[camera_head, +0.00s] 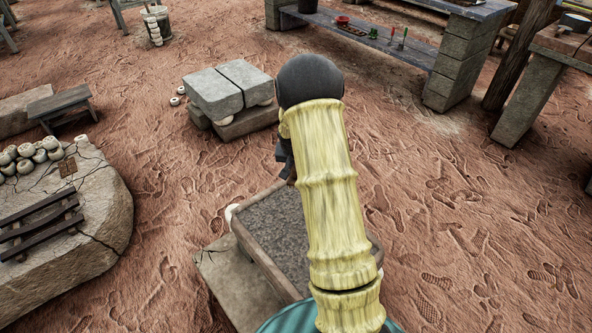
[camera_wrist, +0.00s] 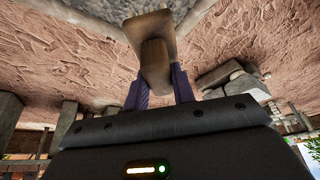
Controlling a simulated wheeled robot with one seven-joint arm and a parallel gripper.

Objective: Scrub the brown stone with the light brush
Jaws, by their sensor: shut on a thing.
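My gripper (camera_wrist: 158,74) is shut on a brown wooden thing, probably the light brush (camera_wrist: 150,32), in the wrist view. Its handle is between the two dark fingers and its wider end points away from my palm. In the head view my arm hides the brush and most of the gripper, above or beside a wood-framed tray with a grey, gravelly bed (camera_head: 272,225). In the wrist view the grey bed (camera_wrist: 95,12) shows beyond the brush; contact cannot be told. I cannot pick out the brown stone in either view.
The tray rests on a stone block (camera_head: 235,285), with a pale round thing (camera_head: 231,213) at its left edge. Grey slabs (camera_head: 228,90) stand behind. A cracked stone platform (camera_head: 85,215) is left; a long bench (camera_head: 375,42) is at the back. Sandy ground on the right is clear.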

